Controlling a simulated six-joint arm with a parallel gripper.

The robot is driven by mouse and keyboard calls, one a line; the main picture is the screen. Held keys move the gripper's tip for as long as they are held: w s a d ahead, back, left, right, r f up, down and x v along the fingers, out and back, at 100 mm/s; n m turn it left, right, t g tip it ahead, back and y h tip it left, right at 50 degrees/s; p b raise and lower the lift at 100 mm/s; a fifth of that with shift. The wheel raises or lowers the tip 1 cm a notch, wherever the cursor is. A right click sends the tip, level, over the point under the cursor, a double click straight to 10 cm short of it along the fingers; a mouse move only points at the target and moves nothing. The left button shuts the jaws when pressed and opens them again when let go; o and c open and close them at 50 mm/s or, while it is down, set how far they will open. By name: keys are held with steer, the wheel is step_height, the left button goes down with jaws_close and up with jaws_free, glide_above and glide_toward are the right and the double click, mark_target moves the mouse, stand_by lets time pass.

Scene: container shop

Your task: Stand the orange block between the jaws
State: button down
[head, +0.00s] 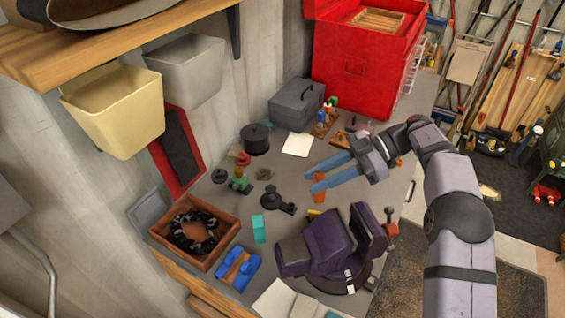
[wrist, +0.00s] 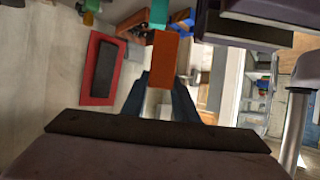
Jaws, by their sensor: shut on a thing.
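The orange block (head: 319,187) is held between the blue fingers of my gripper (head: 322,176), above the bench and behind the vise. In the wrist view the orange block (wrist: 164,58) stands out past the fingertips of my gripper (wrist: 163,82). The purple vise (head: 320,243) sits on the bench in front, with its jaws spread apart and a gap between them. The block is outside that gap. The floor of the gap is mostly hidden in the head view.
A teal block (head: 259,229) stands left of the vise. A wooden tray (head: 186,263) with a black coil and a blue-and-wood item (head: 239,268) lie further left. A black round-based part (head: 277,201) lies behind the vise. A red chest (head: 360,72) stands at the back.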

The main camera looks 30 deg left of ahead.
steer(key=s+d+r+p, duration=0.1)
steer(key=d+r+p, duration=0.1)
steer(key=d, duration=0.3)
steer(key=s+d+r+n+p, duration=0.1)
steer(key=s+d+r+p, duration=0.1)
steer(key=d+r, duration=0.2)
steer(key=shift+d+g+h, duration=0.3)
steer(key=shift+d, duration=0.65)
steer(key=shift+f+b, duration=2)
steer(key=shift+f, duration=0.1)
steer(key=shift+p, duration=0.8)
steer(key=shift+f+b, duration=1.15)
steer(key=shift+f, duration=1.35)
stand_by(0.8)
